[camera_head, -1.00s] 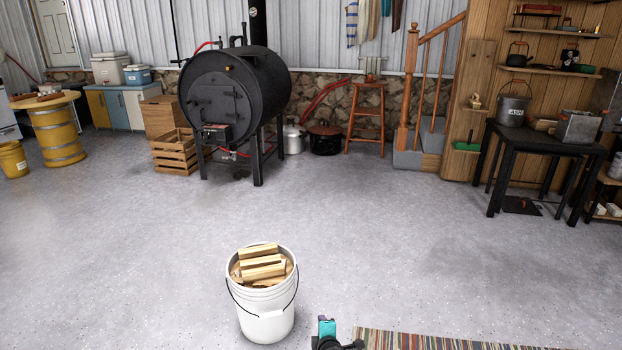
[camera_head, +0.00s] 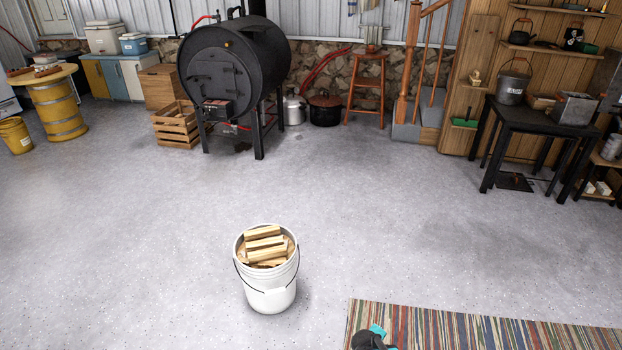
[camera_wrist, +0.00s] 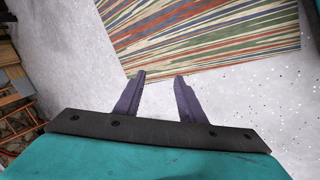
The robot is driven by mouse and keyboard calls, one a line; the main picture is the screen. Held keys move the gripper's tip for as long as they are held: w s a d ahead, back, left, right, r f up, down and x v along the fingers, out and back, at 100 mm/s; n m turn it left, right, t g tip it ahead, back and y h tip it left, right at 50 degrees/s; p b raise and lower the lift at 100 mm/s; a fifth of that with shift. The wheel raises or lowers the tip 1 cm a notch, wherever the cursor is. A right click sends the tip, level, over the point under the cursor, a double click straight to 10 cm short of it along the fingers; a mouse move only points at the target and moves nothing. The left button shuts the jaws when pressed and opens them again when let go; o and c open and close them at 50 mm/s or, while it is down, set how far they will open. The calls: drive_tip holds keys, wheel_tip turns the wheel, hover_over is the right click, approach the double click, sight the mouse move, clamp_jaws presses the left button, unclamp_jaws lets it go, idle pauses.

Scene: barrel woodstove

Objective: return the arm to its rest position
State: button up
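My gripper (camera_wrist: 160,77) shows in the wrist view with its two dark fingers apart and nothing between them. It hangs above the floor near the edge of a striped rug. In the head view only a small black and teal part of my arm shows at the bottom edge, over the rug's left end; the fingers cannot be made out there.
A white bucket (camera_head: 270,295) of split wood stands on the open floor. The striped rug (camera_head: 450,330) lies at bottom right. The black barrel stove (camera_head: 235,65) stands at the back. A black table (camera_head: 500,125) is at right.

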drive_tip(key=s+a+m+g+y+p, duration=0.1)
drive_tip(key=s+m+g, duration=0.3)
drive_tip(key=s, duration=0.8)
drive_tip(key=s+a+r+m+g+y+p, duration=0.1)
drive_tip(key=s+m+g, duration=0.4)
drive_tip(key=s, duration=0.7)
drive_tip(key=shift+a+r+m+g+y+p, duration=0.3)
drive_tip(key=shift+a+g+y+p, duration=0.25)
drive_tip(key=shift+p, duration=0.6)
drive_tip(key=shift+a, duration=0.1)
